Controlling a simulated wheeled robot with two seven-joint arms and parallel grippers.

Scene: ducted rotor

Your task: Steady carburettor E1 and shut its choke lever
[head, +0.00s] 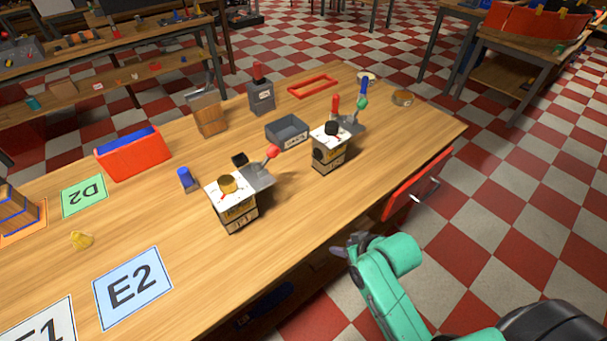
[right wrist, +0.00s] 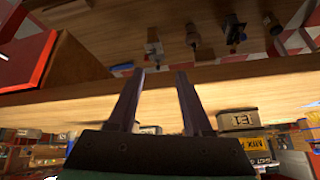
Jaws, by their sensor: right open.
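Two carburettor-like blocks stand upright on the wooden table in the head view. The nearer block (head: 233,207) has a white top, a gold cap and a slanted lever with a red knob (head: 272,151). The farther block (head: 329,154) has a black cap, a red upright part and a lever with a blue and green handle (head: 363,93). Their front labels are too small to read surely, so I cannot tell which is E1. My right gripper (head: 345,248) is off the table's front edge, apart from both blocks. Its fingers are apart and empty in the right wrist view (right wrist: 161,75).
A grey open box (head: 287,132) stands between and behind the blocks.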

